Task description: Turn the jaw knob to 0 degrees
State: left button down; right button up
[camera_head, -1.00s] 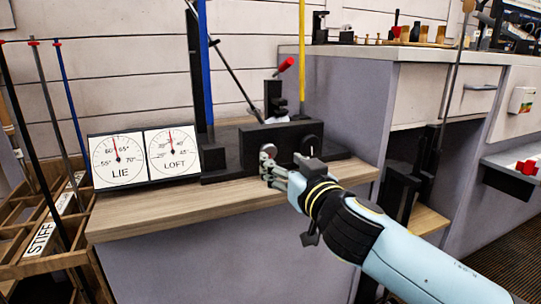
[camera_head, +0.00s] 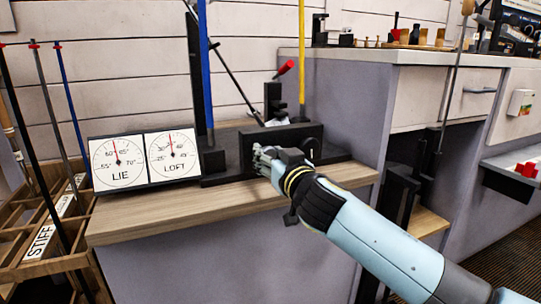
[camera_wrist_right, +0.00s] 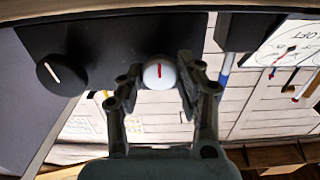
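A round white knob (camera_wrist_right: 153,80) with a red line shows in the right wrist view on the front of a black block (camera_wrist_right: 105,40). The line runs nearly straight up and down in that view. My right gripper (camera_wrist_right: 160,68) has one finger on each side of this knob, with narrow gaps that look open; contact is hard to judge. In the head view my right gripper (camera_head: 263,157) is in front of the block's left part and hides the white knob. A black knob (camera_wrist_right: 62,74) with a white line sits beside it. My left gripper is out of view.
LIE (camera_head: 118,163) and LOFT (camera_head: 172,155) dials stand left on the wooden bench (camera_head: 150,216). A red-tipped lever (camera_head: 285,68) rises behind the block. Blue (camera_head: 207,75) and yellow (camera_head: 302,60) shafts stand upright. A club rack (camera_head: 35,225) is at far left.

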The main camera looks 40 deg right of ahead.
jog(key=c, duration=0.4)
jog(key=shift+c, duration=0.2)
